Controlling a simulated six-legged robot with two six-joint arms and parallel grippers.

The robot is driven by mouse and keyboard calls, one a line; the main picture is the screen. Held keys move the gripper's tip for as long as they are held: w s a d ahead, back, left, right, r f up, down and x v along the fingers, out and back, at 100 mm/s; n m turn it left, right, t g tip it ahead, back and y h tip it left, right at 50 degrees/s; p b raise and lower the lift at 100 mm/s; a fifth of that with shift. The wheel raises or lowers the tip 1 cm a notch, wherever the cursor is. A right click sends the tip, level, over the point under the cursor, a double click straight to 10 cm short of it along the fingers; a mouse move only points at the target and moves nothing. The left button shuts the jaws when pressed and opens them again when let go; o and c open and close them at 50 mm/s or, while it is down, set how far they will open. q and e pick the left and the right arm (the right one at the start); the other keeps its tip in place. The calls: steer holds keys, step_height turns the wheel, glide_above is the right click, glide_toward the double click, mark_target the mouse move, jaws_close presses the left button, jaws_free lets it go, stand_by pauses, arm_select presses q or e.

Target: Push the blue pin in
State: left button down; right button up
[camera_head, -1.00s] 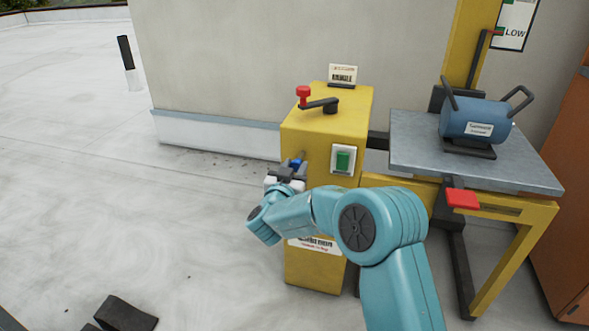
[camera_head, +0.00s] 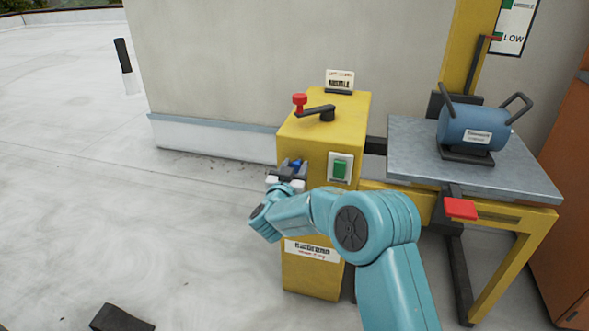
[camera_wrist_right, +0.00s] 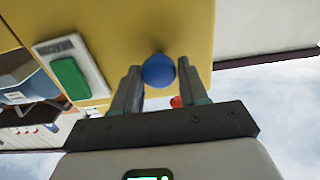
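The blue pin shows as a round blue knob (camera_wrist_right: 158,71) on the yellow cabinet in the right wrist view. It is small in the head view (camera_head: 296,166), on the cabinet's face, partly hidden by my right gripper. My right gripper (camera_head: 291,170) is close to the face. In the right wrist view its two fingers (camera_wrist_right: 160,72) stand apart on either side of the knob, near its edges. Whether they touch it is unclear. The pin's shaft is hidden. My left gripper is not in view.
The yellow cabinet (camera_head: 311,212) carries a green switch (camera_head: 340,169), a black crank with a red knob (camera_head: 299,100) and a small sign (camera_head: 339,80). A grey table (camera_head: 405,150) with a blue motor-like unit (camera_head: 468,127) stands at right. A red pedal-like plate (camera_head: 460,208) juts out below.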

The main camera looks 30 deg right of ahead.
steer(key=shift+o, duration=1)
steer(key=shift+f, duration=0.1)
steer(key=p+v, duration=0.3)
steer(key=v, duration=1.3)
steer(key=shift+a, duration=0.2)
steer(key=shift+s, duration=0.1)
